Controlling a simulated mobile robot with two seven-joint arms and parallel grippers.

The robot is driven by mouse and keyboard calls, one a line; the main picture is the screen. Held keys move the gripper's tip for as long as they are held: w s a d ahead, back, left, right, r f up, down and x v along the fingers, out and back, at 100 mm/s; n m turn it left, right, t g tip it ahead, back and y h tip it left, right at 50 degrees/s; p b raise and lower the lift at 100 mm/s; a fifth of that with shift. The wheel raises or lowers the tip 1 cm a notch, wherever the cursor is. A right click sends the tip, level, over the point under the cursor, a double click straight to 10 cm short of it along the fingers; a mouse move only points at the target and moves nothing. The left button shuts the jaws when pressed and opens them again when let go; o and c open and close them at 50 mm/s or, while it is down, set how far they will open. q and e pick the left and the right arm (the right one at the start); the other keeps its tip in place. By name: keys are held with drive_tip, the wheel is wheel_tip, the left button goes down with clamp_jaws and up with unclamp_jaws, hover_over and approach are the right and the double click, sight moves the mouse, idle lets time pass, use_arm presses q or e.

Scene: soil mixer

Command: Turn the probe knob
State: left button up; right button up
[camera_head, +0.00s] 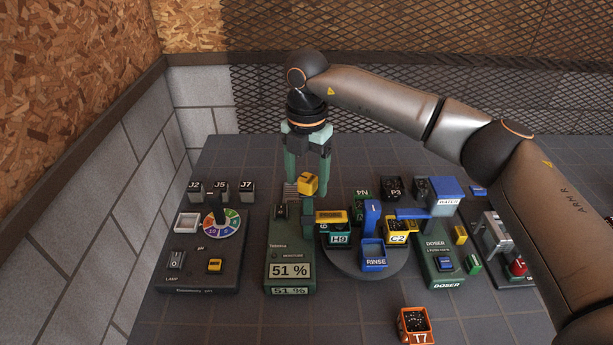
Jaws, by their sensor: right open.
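My right gripper (307,183) points down over the back of the green moisture meter (273,250), its teal fingers apart. A yellow block-like part (307,184) shows between the fingertips, tilted. I cannot tell whether the fingers touch it, or whether it is the probe knob. The meter's screen reads 51 %, and a small dark part (281,211) sits on its upper face. My left gripper is not in view.
A round turntable (363,270) holds several pots and a blue RINSE cup (374,254), right of the meter. A green doser (440,268) and a unit with a red button (517,268) stand further right. An orange pot T7 (414,325) stands in front. The front left table is clear.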

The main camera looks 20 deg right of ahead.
sight(306, 179)
wheel_tip(306, 179, up, 12)
drive_tip(key=shift+r, duration=0.25)
idle(0.4)
